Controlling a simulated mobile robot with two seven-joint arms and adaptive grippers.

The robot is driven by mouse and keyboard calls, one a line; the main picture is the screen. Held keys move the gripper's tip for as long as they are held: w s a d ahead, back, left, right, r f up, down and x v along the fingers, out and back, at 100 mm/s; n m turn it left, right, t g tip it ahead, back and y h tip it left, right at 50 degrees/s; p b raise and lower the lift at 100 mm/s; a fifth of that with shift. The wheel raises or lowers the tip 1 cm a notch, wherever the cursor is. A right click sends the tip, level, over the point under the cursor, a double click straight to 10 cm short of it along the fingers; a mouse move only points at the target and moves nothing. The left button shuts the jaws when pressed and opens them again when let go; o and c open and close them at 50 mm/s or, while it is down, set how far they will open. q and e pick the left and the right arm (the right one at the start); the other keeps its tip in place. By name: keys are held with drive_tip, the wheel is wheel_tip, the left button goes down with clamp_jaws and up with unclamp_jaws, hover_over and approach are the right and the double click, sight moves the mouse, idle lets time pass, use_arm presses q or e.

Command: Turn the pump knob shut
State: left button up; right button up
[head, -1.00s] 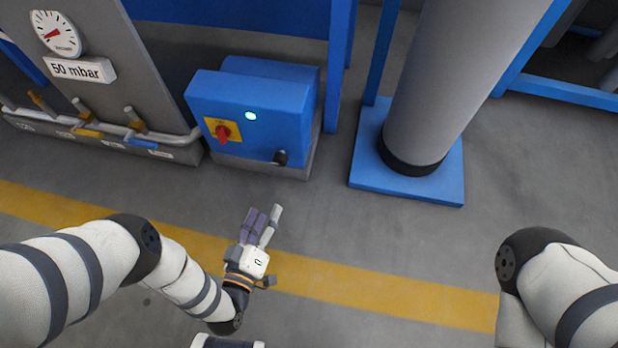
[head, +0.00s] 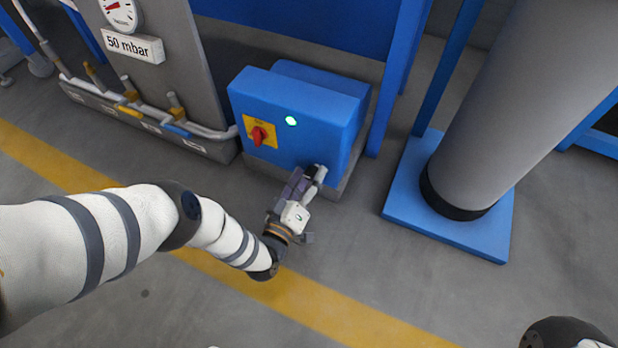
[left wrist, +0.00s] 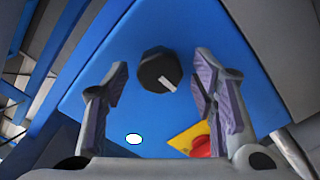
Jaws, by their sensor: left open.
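A black knob (left wrist: 156,68) with a white pointer line sits on the front of the blue pump box (head: 290,100). In the left wrist view its pointer slants to the lower right. My left gripper (head: 308,176) is open in front of the box's lower right, and its fingers largely hide the knob in the head view. In the left wrist view the knob appears between the two spread fingers, nearer the left one; I cannot tell whether the fingertips reach past its face. My right gripper is out of view.
A red switch (head: 258,134) on a yellow plate and a lit green lamp (head: 291,121) are on the same box face. A grey column (head: 490,120) on a blue base plate (head: 450,225) stands to the right. A gauge (head: 120,12) and pipes are on the left.

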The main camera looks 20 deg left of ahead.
use_arm(q)
drive_tip(key=c, duration=1.1)
drive_tip(key=shift+c, duration=0.2)
drive_tip(key=shift+m, duration=0.3)
drive_tip(key=m, duration=0.3)
drive_tip(key=shift+d+m+p, duration=0.15)
drive_tip(key=shift+m+p, duration=0.15)
drive_tip(key=shift+p, duration=0.05)
drive_tip(key=m, duration=0.4)
drive_tip(key=shift+s+m, duration=0.1)
drive_tip(key=shift+m, duration=0.2)
drive_tip(key=m, duration=0.4)
drive_tip(key=shift+d, duration=0.1)
drive_tip(key=shift+m, duration=2.5)
